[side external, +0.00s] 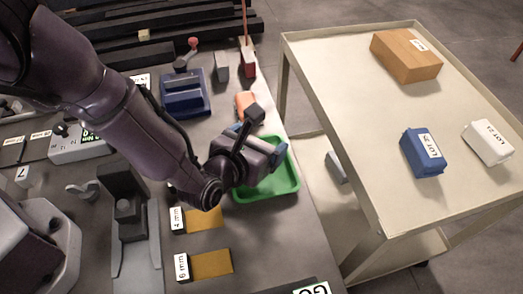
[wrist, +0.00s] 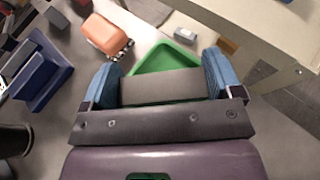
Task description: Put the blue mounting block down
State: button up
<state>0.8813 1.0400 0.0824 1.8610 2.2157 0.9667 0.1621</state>
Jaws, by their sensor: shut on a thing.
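My gripper (side external: 260,143) is above the green tray (side external: 292,182), at the bench's right edge. In the wrist view, its two blue fingers (wrist: 161,82) stand wide apart. A plain grey block (wrist: 160,90) spans between them, and I see no blue on it. The green tray also shows beyond the fingers in the wrist view (wrist: 165,62). My gripper hides part of the tray. A blue block with a white label (side external: 421,155) sits on the cart, apart from my gripper.
The beige cart (side external: 345,75) also carries a brown box (side external: 405,58) and a white block (side external: 486,145). Yellow pads (side external: 211,264) lie in front.

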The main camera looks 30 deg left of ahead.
jog(key=shift+w+d+f, duration=0.1)
jog(key=shift+w+f, duration=0.15)
jog(key=shift+f, duration=1.6)
jog(key=o, duration=0.9)
jog(key=shift+f, duration=0.15)
jog(key=v, duration=1.2)
